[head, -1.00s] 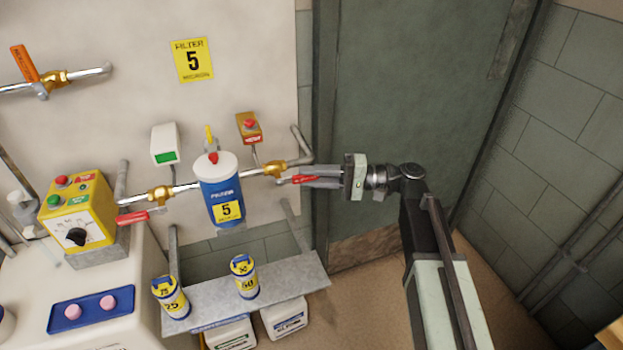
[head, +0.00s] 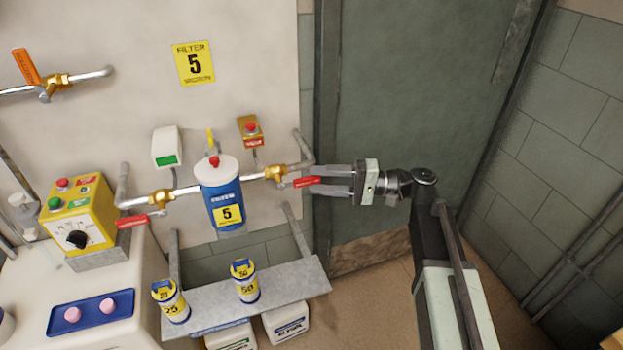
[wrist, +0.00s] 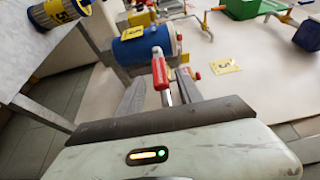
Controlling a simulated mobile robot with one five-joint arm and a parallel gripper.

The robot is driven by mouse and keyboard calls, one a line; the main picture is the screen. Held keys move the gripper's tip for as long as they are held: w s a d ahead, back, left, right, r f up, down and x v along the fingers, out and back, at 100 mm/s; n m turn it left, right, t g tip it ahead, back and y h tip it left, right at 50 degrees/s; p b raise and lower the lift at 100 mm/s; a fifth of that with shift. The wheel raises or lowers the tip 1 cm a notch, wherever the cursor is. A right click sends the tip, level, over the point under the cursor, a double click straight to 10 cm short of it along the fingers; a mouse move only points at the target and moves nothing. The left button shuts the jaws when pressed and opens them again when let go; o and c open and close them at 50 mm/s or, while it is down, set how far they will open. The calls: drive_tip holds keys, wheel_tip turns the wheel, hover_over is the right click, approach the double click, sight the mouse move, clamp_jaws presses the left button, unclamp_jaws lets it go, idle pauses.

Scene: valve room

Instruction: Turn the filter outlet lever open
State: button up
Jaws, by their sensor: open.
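The blue filter housing (head: 222,200) with a white lid and a yellow "5" label hangs on the wall panel; it also shows in the wrist view (wrist: 145,48). To its right is a brass outlet valve (head: 275,173) with a red lever (head: 306,182). The lever points right, roughly along the pipe beside it. My gripper (head: 312,180) is open, with its fingers on either side of the lever's red end. In the wrist view the red lever (wrist: 159,70) lies between the two fingers, with gaps visible on both sides.
A second red lever (head: 133,222) is on the inlet side, left of the filter. A yellow control box (head: 82,228) stands further left. A grey shelf (head: 210,300) below holds two yellow-labelled canisters. A green door (head: 420,110) is behind my gripper.

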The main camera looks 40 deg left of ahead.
drive_tip(key=v, duration=0.5)
drive_tip(key=shift+w+d, duration=0.25)
drive_tip(key=shift+d, duration=0.05)
